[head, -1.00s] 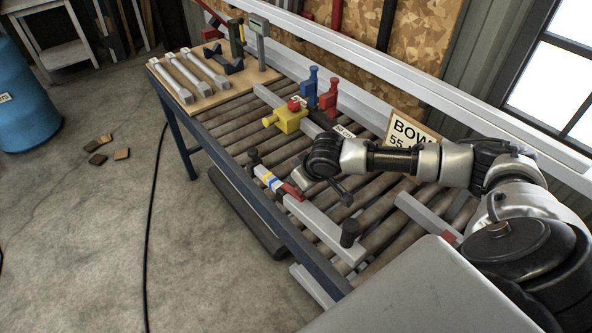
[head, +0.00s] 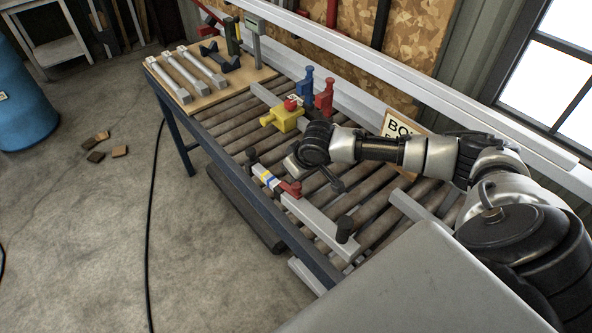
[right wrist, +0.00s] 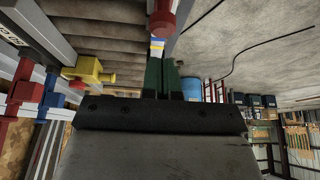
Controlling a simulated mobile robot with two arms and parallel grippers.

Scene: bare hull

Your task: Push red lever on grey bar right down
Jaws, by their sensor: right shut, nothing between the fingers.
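The grey bar (head: 318,217) lies along the near side of the roller table, with black knobs and yellow and blue bands. The red lever (head: 291,188) sits on it just beside the bands. In the right wrist view the red lever (right wrist: 163,22) shows at the top, just beyond my right gripper (right wrist: 161,62). That gripper's green fingers are shut and empty, pointing toward the lever; I cannot tell whether they touch it. In the head view my right arm reaches over the table, and its fingertips are hard to make out. My left gripper is not in view.
A yellow box with a red knob (head: 283,118) stands on another bar behind my right wrist. Blue (head: 305,83) and red (head: 324,98) fittings stand farther back. A wooden board (head: 204,85) with several grey bars lies at the far left end.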

